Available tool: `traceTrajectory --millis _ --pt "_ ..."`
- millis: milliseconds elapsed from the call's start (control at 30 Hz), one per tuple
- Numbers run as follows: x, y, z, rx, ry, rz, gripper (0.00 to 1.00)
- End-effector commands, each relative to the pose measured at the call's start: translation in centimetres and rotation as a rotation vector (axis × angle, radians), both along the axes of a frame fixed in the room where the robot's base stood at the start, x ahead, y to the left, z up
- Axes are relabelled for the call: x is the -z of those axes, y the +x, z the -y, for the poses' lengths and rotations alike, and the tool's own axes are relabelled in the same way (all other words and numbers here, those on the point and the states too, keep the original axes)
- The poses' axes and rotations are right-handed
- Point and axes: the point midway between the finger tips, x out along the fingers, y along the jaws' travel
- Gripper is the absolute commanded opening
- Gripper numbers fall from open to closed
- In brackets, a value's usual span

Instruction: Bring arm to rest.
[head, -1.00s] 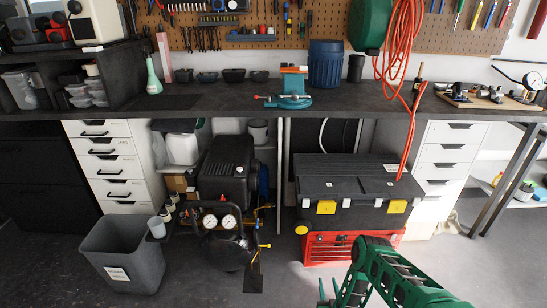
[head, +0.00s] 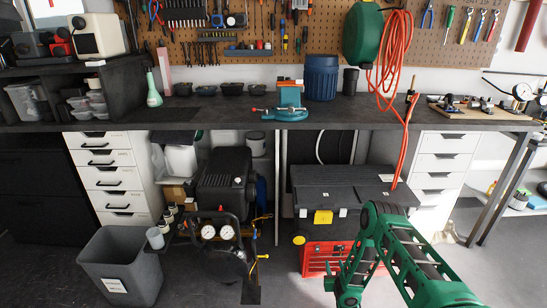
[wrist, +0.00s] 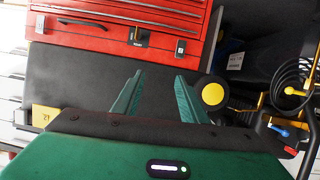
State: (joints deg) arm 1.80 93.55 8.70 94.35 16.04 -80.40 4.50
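My green arm (head: 410,260) reaches in from the lower right of the head view. It bends at a raised elbow in front of the black toolbox, and its forearm hangs down before the red drawer chest. In the wrist view my gripper (wrist: 157,98) has its two green fingers apart with nothing between them. The black toolbox lies behind the fingers in that view. I cannot tell the exact gap to it.
The black toolbox (head: 335,180) sits on the red drawer chest (head: 318,257) under the workbench (head: 215,108). A compressor (head: 225,185) and a grey bin (head: 121,267) stand to the left. White drawers (head: 440,160) are at the right. Open floor shows at the lower right.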

Motion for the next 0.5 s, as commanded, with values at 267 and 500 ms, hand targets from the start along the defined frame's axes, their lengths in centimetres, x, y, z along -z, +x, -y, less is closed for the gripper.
traceTrajectory --millis 267,500 --pt "-8.7 4.8 4.7 0.052 -0.040 -0.135 0.39" --pt "-16.3 5.7 9.1 0.112 -0.066 -0.257 0.39"
